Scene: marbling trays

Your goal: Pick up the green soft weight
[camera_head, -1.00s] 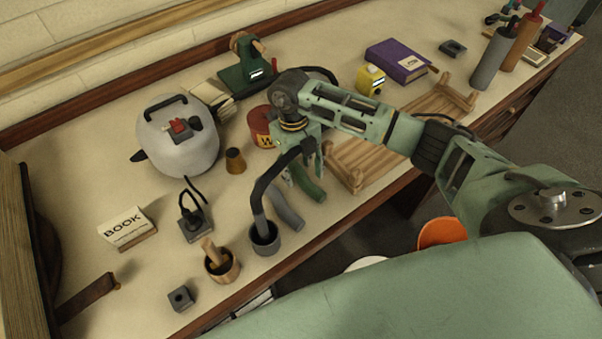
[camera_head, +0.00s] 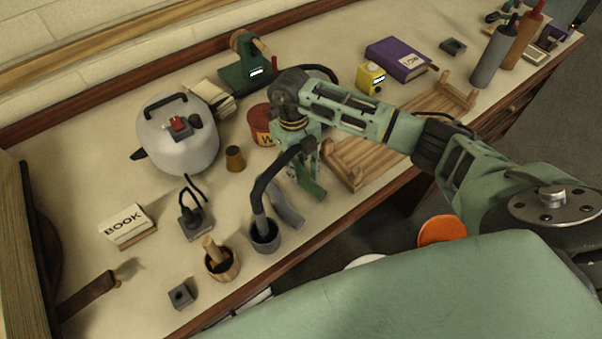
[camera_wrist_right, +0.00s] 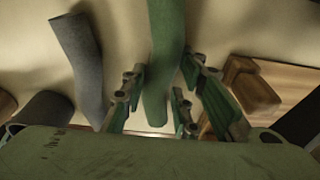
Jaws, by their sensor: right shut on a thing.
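The green soft weight (camera_head: 312,188) is a long, dark green, slightly curved piece near the front edge of the bench. My right gripper (camera_head: 307,165) points down over it and is shut on it, hiding its upper part. In the right wrist view the green weight (camera_wrist_right: 167,45) runs between the fingers of my right gripper (camera_wrist_right: 160,92). I cannot tell whether the weight is clear of the bench top. My left gripper is not in view.
A grey soft weight (camera_head: 286,207) lies just left of the green one, beside a dark cup (camera_head: 265,240) holding a bent black tool. A wooden rack (camera_head: 350,180) stands close on the right. A red tin (camera_head: 261,126) is behind.

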